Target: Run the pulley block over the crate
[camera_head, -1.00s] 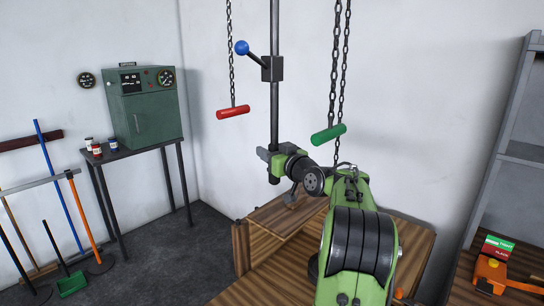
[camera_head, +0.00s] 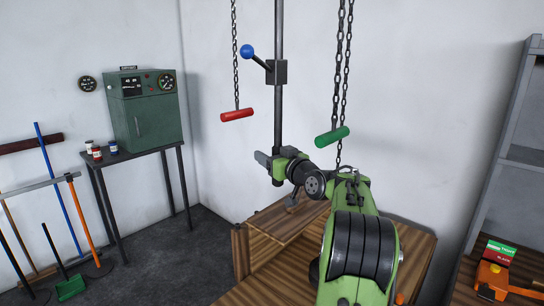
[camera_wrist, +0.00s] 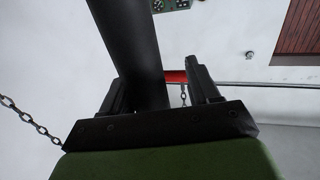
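A dark vertical pole (camera_head: 279,105) with a blue-knobbed lever (camera_head: 247,51) hangs in the middle of the head view. My gripper (camera_head: 276,171) is at the pole's lower part. In the wrist view my gripper (camera_wrist: 165,92) has its fingers spread, with the pole (camera_wrist: 130,40) between them, nearer the left finger. A red handle (camera_head: 237,115) hangs on a chain left of the pole, and a green handle (camera_head: 332,136) on chains to its right. The pulley block is not in view. A brown wooden box-like structure (camera_head: 241,252) stands below; I cannot tell if it is the crate.
A green cabinet (camera_head: 148,120) stands on a dark table (camera_head: 133,158) with small jars. Brooms and a green dustpan (camera_head: 71,287) are at the left wall. A wooden bench with an orange tool (camera_head: 492,278) and a grey shelf (camera_head: 520,155) are at right.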

